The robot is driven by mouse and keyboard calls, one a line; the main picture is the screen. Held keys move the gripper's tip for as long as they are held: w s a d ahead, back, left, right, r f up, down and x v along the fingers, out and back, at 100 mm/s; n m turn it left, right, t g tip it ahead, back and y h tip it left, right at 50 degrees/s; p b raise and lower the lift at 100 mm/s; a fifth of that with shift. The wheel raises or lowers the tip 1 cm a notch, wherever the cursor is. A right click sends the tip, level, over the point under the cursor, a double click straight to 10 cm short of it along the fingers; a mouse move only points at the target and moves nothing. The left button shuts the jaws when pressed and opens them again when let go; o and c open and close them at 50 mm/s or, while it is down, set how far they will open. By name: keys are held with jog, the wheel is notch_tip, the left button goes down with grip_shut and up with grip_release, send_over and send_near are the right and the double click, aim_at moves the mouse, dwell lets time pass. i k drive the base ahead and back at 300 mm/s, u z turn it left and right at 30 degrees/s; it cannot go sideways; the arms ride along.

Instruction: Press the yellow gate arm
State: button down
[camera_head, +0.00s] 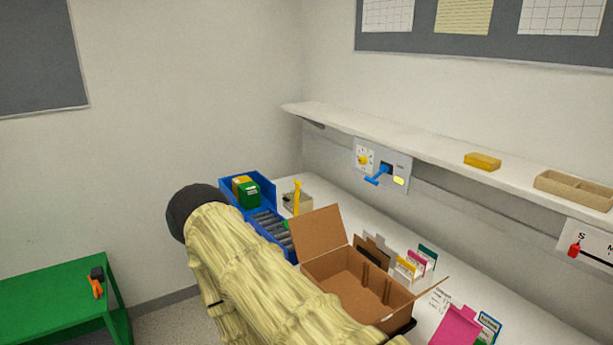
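The yellow gate arm (297,197) is a thin, upright yellow bar. It stands in front of a small beige block at the far end of the white worktop, beside a blue roller conveyor (270,229). A small green part shows near the conveyor's right edge, below the bar. My pale, sleeved arm crosses the lower middle of the view, to the left of an open cardboard box. I cannot make out my gripper's fingers. Part of the conveyor is hidden behind my arm.
The open cardboard box (346,281) stands on the worktop, right of my arm. A blue bin (262,190) holds green and yellow boxes. A wall panel (397,168) has a blue lever. A shelf (420,148) runs above. A green table (50,290) stands at left.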

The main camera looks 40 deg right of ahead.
aim_at(298, 183)
jog(key=z, duration=0.95)
